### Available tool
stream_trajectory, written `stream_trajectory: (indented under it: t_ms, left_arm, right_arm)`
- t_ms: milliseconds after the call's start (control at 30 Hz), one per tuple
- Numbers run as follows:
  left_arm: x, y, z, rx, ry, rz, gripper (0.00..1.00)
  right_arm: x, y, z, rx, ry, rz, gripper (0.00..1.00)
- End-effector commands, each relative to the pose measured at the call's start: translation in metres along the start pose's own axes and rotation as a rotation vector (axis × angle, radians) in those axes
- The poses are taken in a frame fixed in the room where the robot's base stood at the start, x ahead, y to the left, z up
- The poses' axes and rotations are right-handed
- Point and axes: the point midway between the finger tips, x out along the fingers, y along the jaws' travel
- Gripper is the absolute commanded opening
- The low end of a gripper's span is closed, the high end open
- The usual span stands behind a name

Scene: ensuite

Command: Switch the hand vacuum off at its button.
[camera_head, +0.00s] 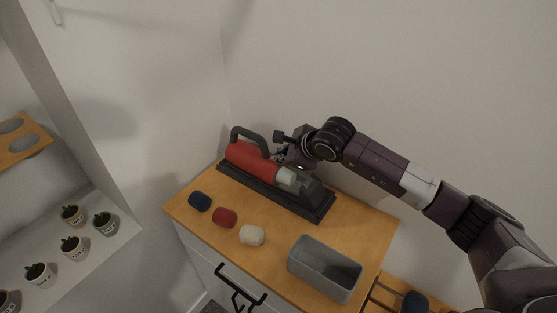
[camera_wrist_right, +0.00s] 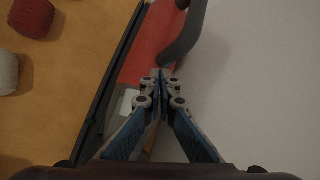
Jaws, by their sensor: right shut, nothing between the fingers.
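The hand vacuum (camera_head: 248,158) has a red body, a black loop handle and a grey and dark front end. It lies in a long dark tray on the wooden cabinet top. My right gripper (camera_head: 279,157) is at the vacuum, by the front end of its handle. In the right wrist view the closed fingertips (camera_wrist_right: 160,76) lie over the red body (camera_wrist_right: 136,62) beside the black handle (camera_wrist_right: 183,38). I cannot tell whether they touch it. The button is not clearly seen; the fingers may cover it. My left gripper is not in view.
An empty grey bin (camera_head: 325,268) stands at the cabinet's right front. The wall is close behind. Several small potted plants (camera_head: 74,248) stand on the left shelf.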

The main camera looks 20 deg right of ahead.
Motion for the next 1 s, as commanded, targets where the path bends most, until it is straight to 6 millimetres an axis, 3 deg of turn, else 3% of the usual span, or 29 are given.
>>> stream_trajectory:
  t_ms: [1000]
  left_arm:
    - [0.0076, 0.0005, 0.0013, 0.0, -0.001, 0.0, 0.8]
  right_arm:
    - [0.003, 0.0023, -0.0027, 0.0, 0.001, 0.001, 0.0]
